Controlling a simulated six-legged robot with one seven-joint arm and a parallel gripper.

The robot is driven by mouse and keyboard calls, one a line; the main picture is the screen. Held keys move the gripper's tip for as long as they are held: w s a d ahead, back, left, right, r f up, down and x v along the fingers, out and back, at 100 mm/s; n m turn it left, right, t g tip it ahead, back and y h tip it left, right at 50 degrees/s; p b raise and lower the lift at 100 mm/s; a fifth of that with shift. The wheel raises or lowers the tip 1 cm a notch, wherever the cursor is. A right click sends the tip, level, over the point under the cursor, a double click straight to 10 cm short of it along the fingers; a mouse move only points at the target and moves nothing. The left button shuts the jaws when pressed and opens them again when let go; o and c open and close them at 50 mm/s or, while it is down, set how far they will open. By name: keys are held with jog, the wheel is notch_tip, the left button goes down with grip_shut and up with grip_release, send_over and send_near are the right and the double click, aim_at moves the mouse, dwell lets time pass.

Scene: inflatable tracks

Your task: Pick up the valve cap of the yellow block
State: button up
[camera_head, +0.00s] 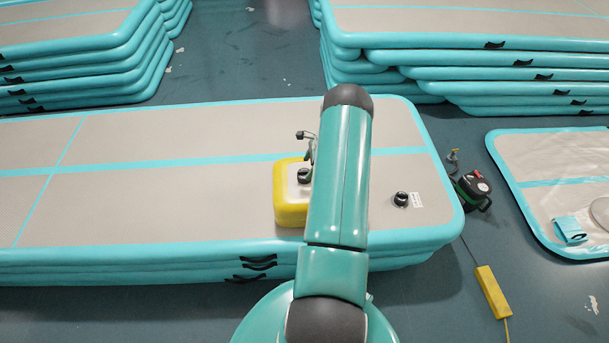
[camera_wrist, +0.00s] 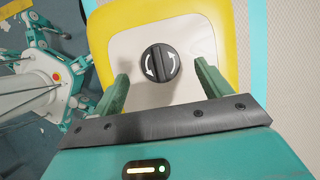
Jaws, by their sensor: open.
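The yellow block (camera_head: 290,207) with a pale top lies on the grey and teal inflatable track (camera_head: 180,215); my arm hides its right part in the head view. Its black round valve cap (camera_head: 304,175) sits on the pale top. In the wrist view the cap (camera_wrist: 160,63) shows two white curved arrows and a raised ridge, on the block (camera_wrist: 222,15). My gripper (camera_wrist: 160,77) is open, with one green finger on each side just below the cap in the picture. Nothing is between the fingers. I cannot tell the height gap to the cap.
Another black valve (camera_head: 401,199) sits on the track's right end. A black and red pump (camera_head: 474,188) stands on the floor beside it, with a yellow power strip (camera_head: 493,291) nearer. Stacked tracks (camera_head: 480,60) stand behind; a flat mat (camera_head: 555,190) lies at the right.

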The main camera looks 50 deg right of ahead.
aim_at(305, 170)
jog(key=x, duration=0.5)
jog(key=c, duration=0.9)
jog(key=shift+c, duration=0.2)
jog(key=shift+r, duration=0.15)
